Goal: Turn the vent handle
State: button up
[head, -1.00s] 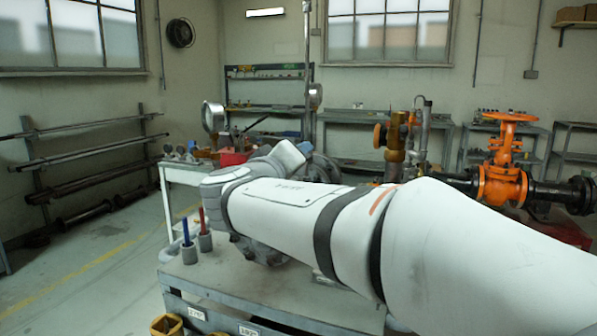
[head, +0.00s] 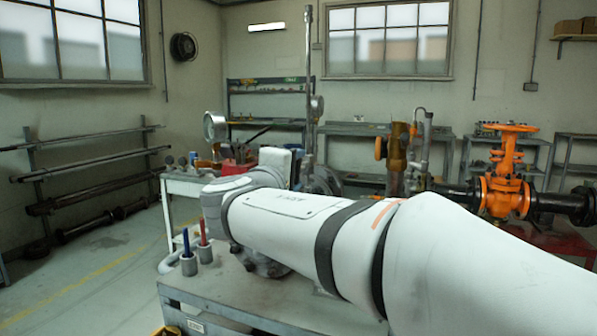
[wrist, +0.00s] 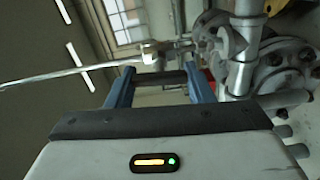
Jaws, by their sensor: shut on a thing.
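My gripper (wrist: 160,82) shows in the wrist view with its two blue fingers on either side of a dark bar (wrist: 160,77). It is shut on this bar, which looks like the grip of the vent handle. Just beyond the bar is a metal fitting (wrist: 153,50), with a long thin rod (wrist: 70,72) running off to the left. Grey pipework (wrist: 242,50) with a bolted flange (wrist: 285,65) stands close on the right. In the head view my arm hides the fingers and the handle; the tall upright rod (head: 308,90) shows behind my wrist.
A grey bench (head: 240,290) holds two cups with a blue and a red marker (head: 203,240). A round gauge (head: 215,125) stands behind on the left. An orange gate valve (head: 505,185) and brass pipework (head: 396,160) are at the right.

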jog(key=shift+f, duration=0.15)
jog(key=o, duration=1)
jog(key=shift+c, duration=0.2)
jog(key=shift+s, duration=0.1)
jog(key=v, duration=0.7)
jog(key=shift+s+a, duration=0.15)
jog(key=shift+s, duration=0.15)
